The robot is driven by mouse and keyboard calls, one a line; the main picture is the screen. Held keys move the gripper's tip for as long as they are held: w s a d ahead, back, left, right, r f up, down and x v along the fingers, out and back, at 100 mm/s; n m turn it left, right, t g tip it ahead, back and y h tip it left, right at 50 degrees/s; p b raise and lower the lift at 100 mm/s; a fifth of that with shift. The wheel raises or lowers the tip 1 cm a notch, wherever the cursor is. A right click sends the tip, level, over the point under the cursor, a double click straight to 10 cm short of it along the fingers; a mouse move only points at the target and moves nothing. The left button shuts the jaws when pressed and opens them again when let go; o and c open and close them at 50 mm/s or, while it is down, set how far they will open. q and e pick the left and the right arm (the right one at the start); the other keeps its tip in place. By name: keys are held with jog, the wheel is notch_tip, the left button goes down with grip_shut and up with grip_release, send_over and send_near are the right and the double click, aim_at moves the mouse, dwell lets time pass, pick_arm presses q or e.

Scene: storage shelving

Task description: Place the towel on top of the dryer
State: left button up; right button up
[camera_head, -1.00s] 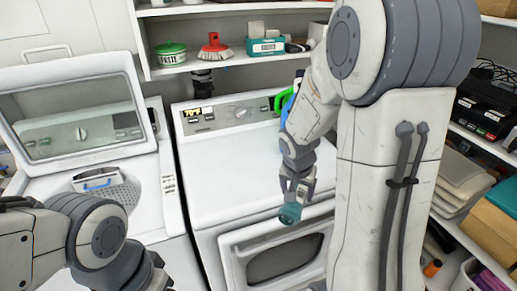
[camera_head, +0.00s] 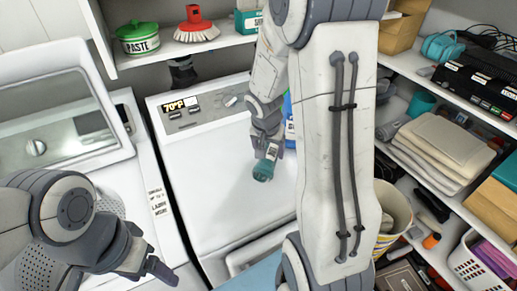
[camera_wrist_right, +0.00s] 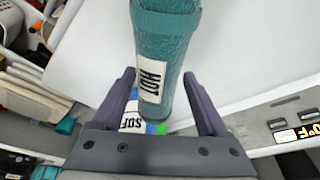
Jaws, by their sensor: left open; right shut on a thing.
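The towel (camera_head: 263,170) is a teal roll with a white label; it also shows in the right wrist view (camera_wrist_right: 165,60), where the label reads "HOT". My right gripper (camera_head: 268,148) is shut on it. In the right wrist view its two dark fingers (camera_wrist_right: 158,78) stand either side of the towel. The white dryer (camera_head: 222,190) has a 70°F panel at the back. The towel is over the right part of its top; I cannot tell whether it touches. My left gripper (camera_head: 148,268) is open and empty, low at the left, near the washer.
A washer (camera_head: 160,195) with its lid up stands left of the dryer. A blue bottle (camera_head: 289,128) is partly hidden behind my right arm. A shelf above holds a green PASTE tub (camera_head: 138,40) and a red brush (camera_head: 196,25). Loaded shelves (camera_head: 385,150) stand at right. The dryer top's left part is clear.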

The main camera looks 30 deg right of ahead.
jog(key=w+f+p, duration=0.1)
jog(key=w, duration=0.1)
jog(key=w+d+f, duration=0.1)
jog(key=w+f, duration=0.1)
jog(key=w, duration=0.1)
jog(key=w+d+f+p, duration=0.1)
jog(key=w+f, duration=0.1)
jog(key=w, duration=0.1)
jog(key=shift+w+p, duration=0.15)
jog(key=shift+p, duration=0.2)
jog(key=shift+d+f+b, duration=0.1)
jog(key=shift+f+b, duration=0.2)
jog(key=shift+f, duration=1.8)
jog(key=shift+f+b, duration=0.25)
jog(key=shift+b, duration=0.1)
jog(key=o, duration=1.5)
jog(key=shift+r, duration=0.1)
